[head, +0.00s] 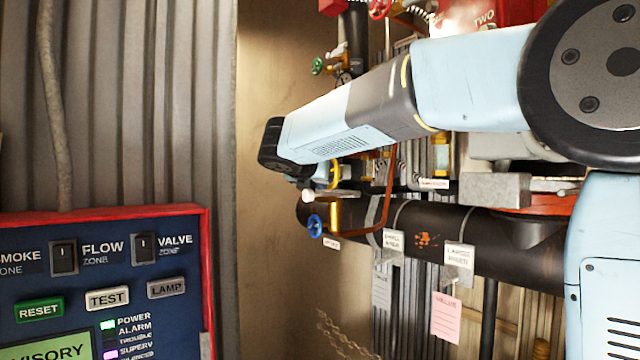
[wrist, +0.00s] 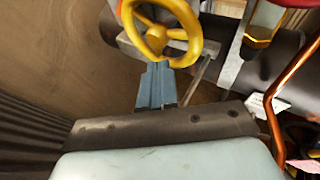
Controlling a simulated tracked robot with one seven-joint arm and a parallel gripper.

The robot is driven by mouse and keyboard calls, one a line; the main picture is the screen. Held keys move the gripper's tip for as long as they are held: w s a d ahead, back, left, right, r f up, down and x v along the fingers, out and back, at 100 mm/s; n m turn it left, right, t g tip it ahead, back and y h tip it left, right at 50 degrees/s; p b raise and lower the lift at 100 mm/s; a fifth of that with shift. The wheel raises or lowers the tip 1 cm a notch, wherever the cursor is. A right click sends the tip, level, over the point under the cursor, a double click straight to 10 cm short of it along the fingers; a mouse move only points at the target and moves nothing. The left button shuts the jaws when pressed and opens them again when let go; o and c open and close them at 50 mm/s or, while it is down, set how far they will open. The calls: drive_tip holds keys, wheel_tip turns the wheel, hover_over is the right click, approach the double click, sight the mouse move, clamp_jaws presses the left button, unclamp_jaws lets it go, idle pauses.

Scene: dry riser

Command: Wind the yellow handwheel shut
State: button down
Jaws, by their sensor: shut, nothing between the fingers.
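The yellow handwheel (wrist: 157,40) is at the top middle of the wrist view, with spokes and a central hub; its top edge is cut off. My gripper (wrist: 157,68) is shut with nothing between its fingers. Its fingertips are at the lower rim of the wheel in that view; I cannot tell whether they touch it. In the head view, only a thin yellow curve of the handwheel (head: 334,176) shows below my forearm, which hides the rest. My gripper's fingers are not clear there.
A blue handwheel (head: 315,226) sits below on a dark horizontal pipe (head: 460,238). An orange-brown tube (head: 388,190) bends down to the right, also close by in the wrist view (wrist: 290,80). Tags hang from the pipe. An alarm panel (head: 110,280) stands at lower left.

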drive_tip(key=shift+w+d, duration=0.15)
drive_tip(key=shift+w, duration=0.1)
idle(0.3)
